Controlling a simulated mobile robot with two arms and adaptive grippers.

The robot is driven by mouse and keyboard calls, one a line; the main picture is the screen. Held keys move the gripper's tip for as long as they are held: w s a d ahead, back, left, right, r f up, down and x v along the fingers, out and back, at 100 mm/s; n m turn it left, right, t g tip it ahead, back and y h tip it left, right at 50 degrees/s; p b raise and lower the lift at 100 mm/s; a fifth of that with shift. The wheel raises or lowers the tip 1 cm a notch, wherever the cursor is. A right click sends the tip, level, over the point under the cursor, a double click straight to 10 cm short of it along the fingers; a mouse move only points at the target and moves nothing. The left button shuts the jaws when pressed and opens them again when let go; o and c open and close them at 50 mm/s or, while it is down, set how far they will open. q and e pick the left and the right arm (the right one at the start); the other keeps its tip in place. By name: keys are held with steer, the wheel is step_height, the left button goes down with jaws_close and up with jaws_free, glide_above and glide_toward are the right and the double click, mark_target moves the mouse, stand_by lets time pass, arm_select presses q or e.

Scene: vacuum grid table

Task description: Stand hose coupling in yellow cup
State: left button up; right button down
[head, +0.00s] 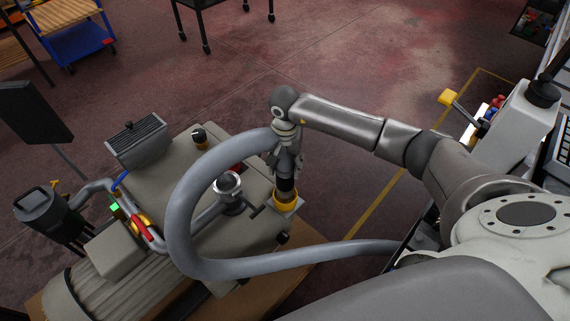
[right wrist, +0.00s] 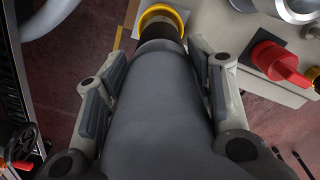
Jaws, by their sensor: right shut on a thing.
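The grey hose (head: 180,215) loops across the machine, and its dark-ended hose coupling (head: 286,186) points down below my right gripper (head: 287,162). My right gripper is shut on the coupling, its fingers on either side of the grey body in the right wrist view (right wrist: 158,65). The yellow cup (head: 286,206) sits at the machine's right edge, directly under the coupling. In the right wrist view the coupling's black end (right wrist: 160,32) lines up with the yellow rim (right wrist: 162,10). The end seems to be at or inside the rim; its depth is hidden. My left gripper is not in view.
A metal round port (head: 228,184) stands left of the cup. A red knob (right wrist: 280,62) is close to my right gripper. A dark canister (head: 42,208) and a finned box (head: 138,140) are on the left. Open floor lies behind the machine.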

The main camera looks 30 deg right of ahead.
steer(key=shift+w+f+b, duration=0.1)
steer(key=shift+f+b, duration=0.1)
steer(key=shift+b, duration=0.3)
stand_by(0.7)
steer(key=c, duration=0.6)
jaws_free()
steer(key=shift+o, duration=0.2)
steer(key=shift+f, duration=0.1)
step_height(320, 180, up, 12)
steer(key=shift+r, duration=0.1)
